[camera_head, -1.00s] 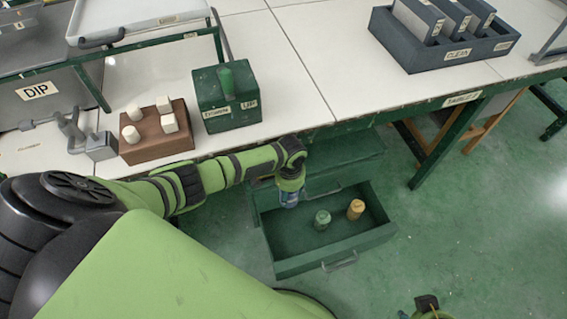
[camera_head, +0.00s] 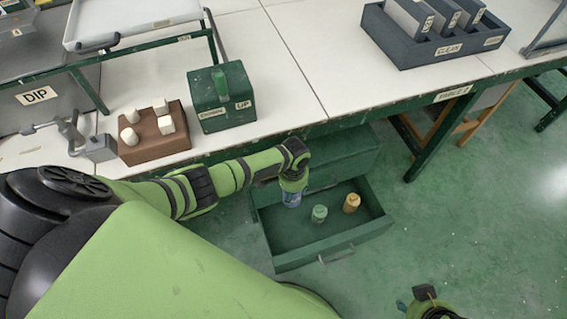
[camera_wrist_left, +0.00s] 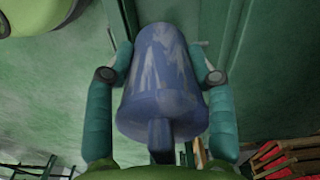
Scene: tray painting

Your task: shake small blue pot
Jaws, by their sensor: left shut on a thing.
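The small blue pot (camera_head: 292,200) hangs from my left gripper (camera_head: 292,189) over the left part of the open drawer, below the bench edge. In the left wrist view the blue pot (camera_wrist_left: 160,80) fills the middle, its surface streaked with paler marks. The fingers of my left gripper (camera_wrist_left: 160,75) press on it from both sides. The head view does not clearly show whether the pot touches the drawer. My right gripper (camera_head: 428,300) is partly in view at the bottom edge, away from the drawer; its finger state is unclear.
A green pot (camera_head: 319,214) and a yellow pot (camera_head: 351,203) stand in the open green drawer (camera_head: 290,262). On the bench are a green box (camera_head: 228,118), a brown block with white pegs (camera_head: 150,150), and a CLEAN tray (camera_head: 400,50). Floor right of the drawer is clear.

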